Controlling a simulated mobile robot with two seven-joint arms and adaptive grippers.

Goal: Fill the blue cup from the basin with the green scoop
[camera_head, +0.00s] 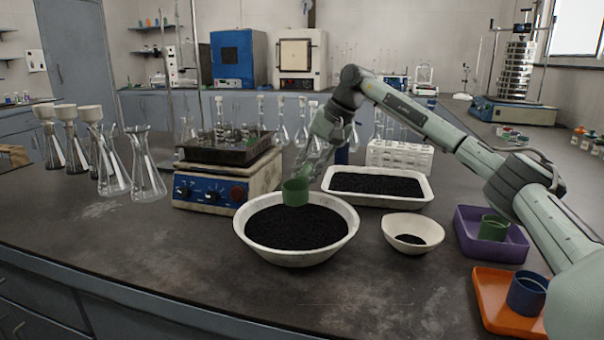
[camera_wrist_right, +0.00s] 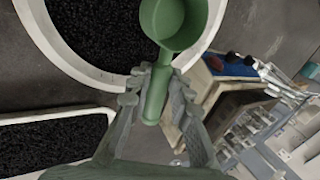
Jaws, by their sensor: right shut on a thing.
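The green scoop (camera_head: 295,192) is held by my right gripper (camera_head: 318,165) above the back rim of the white round basin (camera_head: 256,246), which holds black grains. In the right wrist view my right gripper (camera_wrist_right: 158,88) is shut on the scoop's handle, and the visible inside of the scoop (camera_wrist_right: 172,20) looks empty. The blue cup (camera_head: 527,293) stands upright on an orange tray (camera_head: 490,301) at the front right. Its contents cannot be made out. My left gripper is not in view.
A white rectangular tray (camera_head: 428,190) of black grains lies behind the basin. A small white bowl (camera_head: 398,228) with some grains stands to its right. A purple tray (camera_head: 512,252) holds a green cup (camera_head: 493,228). A hot plate (camera_head: 212,193) and glass flasks (camera_head: 147,180) stand left.

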